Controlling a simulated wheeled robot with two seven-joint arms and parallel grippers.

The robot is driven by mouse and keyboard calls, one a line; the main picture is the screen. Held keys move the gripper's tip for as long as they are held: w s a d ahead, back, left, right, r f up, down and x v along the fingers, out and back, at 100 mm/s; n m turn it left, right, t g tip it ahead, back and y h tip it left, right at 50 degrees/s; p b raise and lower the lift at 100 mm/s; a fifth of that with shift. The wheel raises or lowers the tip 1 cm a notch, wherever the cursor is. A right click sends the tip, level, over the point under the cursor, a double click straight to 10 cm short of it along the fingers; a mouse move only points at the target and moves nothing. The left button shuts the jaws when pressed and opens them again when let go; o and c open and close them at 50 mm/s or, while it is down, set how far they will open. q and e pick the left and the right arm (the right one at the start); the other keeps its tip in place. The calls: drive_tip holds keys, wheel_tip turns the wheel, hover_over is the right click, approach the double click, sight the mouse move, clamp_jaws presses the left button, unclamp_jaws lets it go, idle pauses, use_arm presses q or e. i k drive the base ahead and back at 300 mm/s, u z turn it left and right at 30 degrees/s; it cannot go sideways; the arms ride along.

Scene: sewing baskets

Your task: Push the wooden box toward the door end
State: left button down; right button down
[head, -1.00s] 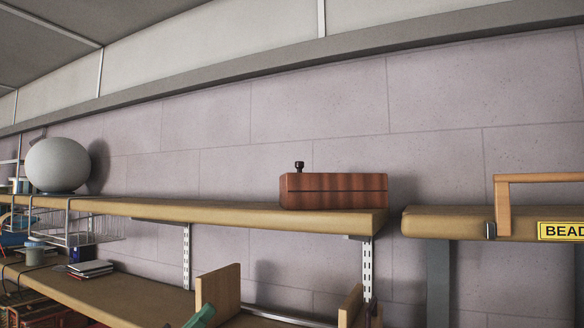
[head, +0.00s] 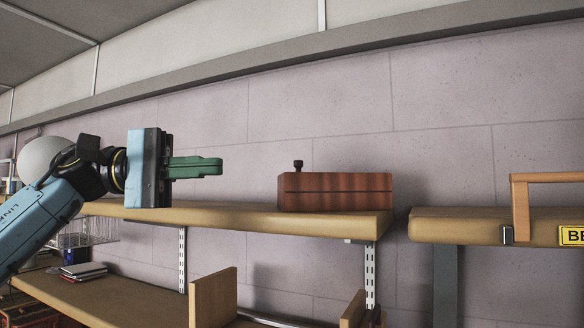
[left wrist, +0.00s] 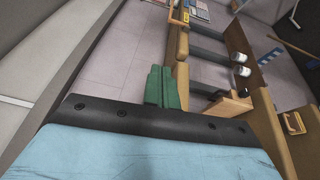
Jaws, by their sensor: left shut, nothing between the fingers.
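The wooden box (head: 335,192), reddish brown with a dark seam and a small dark knob on top at its left, sits near the right end of the upper shelf (head: 235,218). My left gripper (head: 220,166) has green fingers, shut and empty. It points right in the head view, to the left of the box and a little higher in the picture, with a visible gap between them. In the left wrist view the green fingers (left wrist: 161,88) are together, and I cannot clearly make out the box. My right gripper is in neither view.
A gap separates this shelf from another shelf (head: 455,228) on the right, which carries a wooden handle frame (head: 521,205) and a yellow label (head: 571,236). A pale sphere (head: 40,158) is partly behind my left arm. A lower shelf (head: 125,292) holds stacked books (head: 83,270).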

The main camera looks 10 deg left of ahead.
sight(297, 192)
drive_tip(key=i, duration=0.85)
